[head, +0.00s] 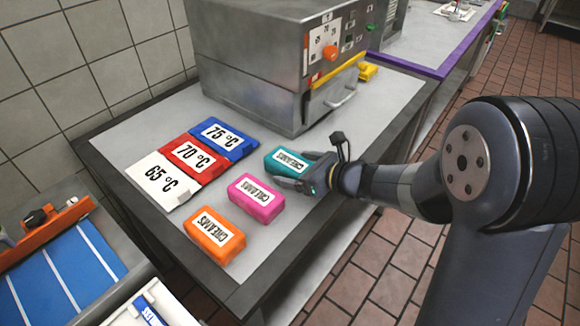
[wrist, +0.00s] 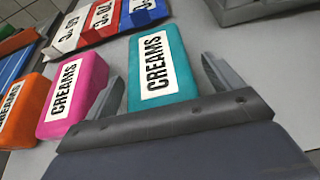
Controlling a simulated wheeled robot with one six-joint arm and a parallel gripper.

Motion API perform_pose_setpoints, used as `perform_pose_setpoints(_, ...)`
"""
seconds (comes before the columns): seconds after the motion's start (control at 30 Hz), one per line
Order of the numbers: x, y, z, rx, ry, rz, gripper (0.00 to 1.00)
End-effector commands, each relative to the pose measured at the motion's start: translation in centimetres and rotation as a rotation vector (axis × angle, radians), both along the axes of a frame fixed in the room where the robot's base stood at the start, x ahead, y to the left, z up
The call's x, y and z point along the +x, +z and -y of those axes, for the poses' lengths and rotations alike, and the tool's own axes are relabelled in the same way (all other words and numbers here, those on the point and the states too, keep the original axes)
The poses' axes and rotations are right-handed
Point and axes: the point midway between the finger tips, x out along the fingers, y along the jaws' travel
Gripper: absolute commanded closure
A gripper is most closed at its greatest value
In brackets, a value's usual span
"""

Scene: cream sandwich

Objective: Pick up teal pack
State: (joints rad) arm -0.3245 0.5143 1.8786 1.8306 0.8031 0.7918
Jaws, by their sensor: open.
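The teal pack (head: 285,161) lies flat on the grey counter, in front of the metal machine. Its white label reads CREAMS. In the wrist view the teal pack (wrist: 163,69) lies between and ahead of my two open fingers, its near end hidden behind the gripper's palm edge. My gripper (head: 303,178) is low at the near right end of the pack, with its fingers around that end. The wrist view shows the open gripper (wrist: 165,85) with a finger on each side of the pack. I cannot tell whether either finger touches it.
A pink pack (head: 256,198) lies beside the teal one, left of my left finger in the wrist view. An orange pack (head: 214,235) lies farther along. The metal machine (head: 265,60) blocks the back.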

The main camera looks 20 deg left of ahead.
Motion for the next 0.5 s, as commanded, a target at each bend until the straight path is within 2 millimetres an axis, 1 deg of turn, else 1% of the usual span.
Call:
perform_pose_setpoints(0.03,-0.01,0.01,0.02,0.0,0.0,0.0,0.14)
perform_pose_setpoints(0.07,0.0,0.0,0.02,0.0,0.0,0.0,0.16)
perform_pose_setpoints(0.5,-0.01,0.01,0.05,0.0,0.0,0.0,0.52)
